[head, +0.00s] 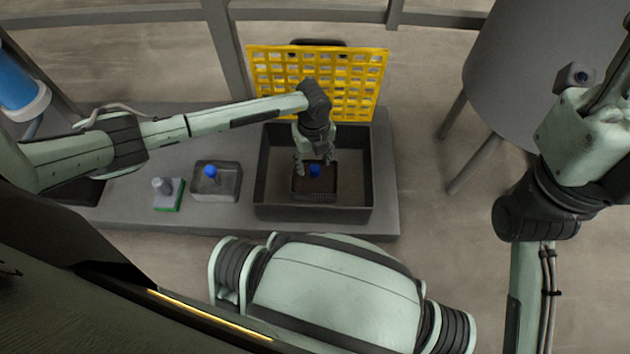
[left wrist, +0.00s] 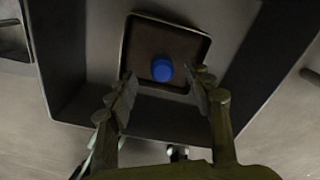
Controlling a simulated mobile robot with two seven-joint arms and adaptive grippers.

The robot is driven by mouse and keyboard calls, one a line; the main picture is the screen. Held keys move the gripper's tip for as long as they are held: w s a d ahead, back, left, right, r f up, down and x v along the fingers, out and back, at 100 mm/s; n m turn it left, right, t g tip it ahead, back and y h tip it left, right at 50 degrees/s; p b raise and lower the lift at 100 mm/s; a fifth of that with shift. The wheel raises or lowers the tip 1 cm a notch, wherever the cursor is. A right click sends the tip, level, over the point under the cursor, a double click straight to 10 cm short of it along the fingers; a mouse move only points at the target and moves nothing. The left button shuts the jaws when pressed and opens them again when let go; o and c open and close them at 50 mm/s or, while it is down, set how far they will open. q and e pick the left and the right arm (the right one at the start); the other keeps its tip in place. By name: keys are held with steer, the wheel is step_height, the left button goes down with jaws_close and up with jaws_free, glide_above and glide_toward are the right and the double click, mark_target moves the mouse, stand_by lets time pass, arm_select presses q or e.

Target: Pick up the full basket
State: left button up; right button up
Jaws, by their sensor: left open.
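A small dark basket (head: 304,186) with brown contents and a blue knob (head: 315,170) sits inside a larger dark open bin (head: 264,190). In the left wrist view the basket (left wrist: 133,60) shows as a square with a rim, its blue knob (left wrist: 162,69) near the middle. My left gripper (head: 315,166) reaches down into the bin over the basket. Its two fingers (left wrist: 161,88) are apart, on either side of and just short of the knob in the wrist picture, with nothing between them. I cannot tell how far above the knob they are.
A second, lighter small basket (head: 217,188) with a blue knob stands left of the bin, beside a grey and green block (head: 168,194). A yellow grid panel (head: 375,75) stands behind the bin. A large grey tank (head: 520,60) is at the right.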

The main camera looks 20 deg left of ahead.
mark_target(315, 167)
arm_select(q)
step_height(315, 167, down, 5)
steer(key=shift+w+r+b, duration=0.1)
steer(key=shift+b, duration=0.8)
steer(key=shift+d, duration=0.1)
jaws_close()
steer(key=shift+w+r, duration=0.1)
